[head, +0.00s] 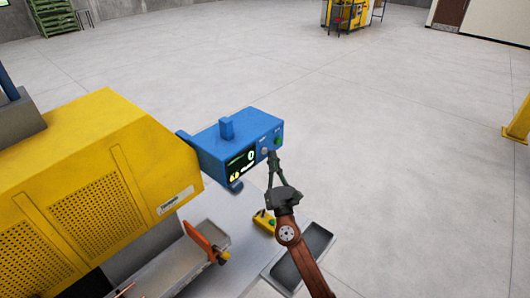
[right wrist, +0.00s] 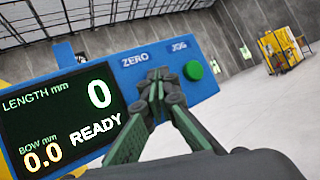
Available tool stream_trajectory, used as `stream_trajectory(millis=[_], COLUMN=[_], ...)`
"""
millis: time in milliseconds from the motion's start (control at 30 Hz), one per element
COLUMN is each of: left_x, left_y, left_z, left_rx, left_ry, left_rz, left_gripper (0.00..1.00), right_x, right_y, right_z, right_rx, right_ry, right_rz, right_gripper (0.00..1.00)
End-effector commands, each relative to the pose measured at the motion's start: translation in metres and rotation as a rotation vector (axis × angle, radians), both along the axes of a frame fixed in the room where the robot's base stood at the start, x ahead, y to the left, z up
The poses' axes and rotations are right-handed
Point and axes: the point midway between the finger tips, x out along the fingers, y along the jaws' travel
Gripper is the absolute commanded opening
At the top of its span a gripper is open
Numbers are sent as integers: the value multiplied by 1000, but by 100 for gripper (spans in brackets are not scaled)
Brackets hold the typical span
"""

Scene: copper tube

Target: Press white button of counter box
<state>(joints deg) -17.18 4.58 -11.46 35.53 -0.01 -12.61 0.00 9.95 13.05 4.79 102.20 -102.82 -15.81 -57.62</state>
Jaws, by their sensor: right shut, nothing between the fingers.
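The blue counter box (head: 238,140) is mounted beside the yellow machine, its front panel facing right and down in the head view. Its dark display (right wrist: 60,115) reads length 0, bow 0.0 and READY. The white button (head: 264,152) is on the panel between the display and the green button (head: 277,141), which also shows in the right wrist view (right wrist: 193,70). My right gripper (head: 272,155) is shut and empty, its fingertips at the panel just beside the white button. In the right wrist view the fingertips (right wrist: 160,76) cover the spot under the ZERO label. I cannot tell whether they touch the button.
The yellow machine (head: 100,160) fills the left. The floor to the right is open.

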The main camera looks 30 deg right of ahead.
Motion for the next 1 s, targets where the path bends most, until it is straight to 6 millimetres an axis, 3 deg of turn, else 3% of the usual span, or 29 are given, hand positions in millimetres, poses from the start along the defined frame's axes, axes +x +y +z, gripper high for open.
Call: stream_trajectory(millis=[367,1000], left_x=[0,0], left_y=[0,0], left_z=[0,3], left_rx=[0,0], left_ry=[0,0], left_rz=[0,0], left_gripper=[40,40], right_x=[-3,-48], right_y=[-2,-20], right_z=[0,0], right_rx=[1,0], right_ry=[0,-1], right_rz=[-1,0], right_gripper=[0,0])
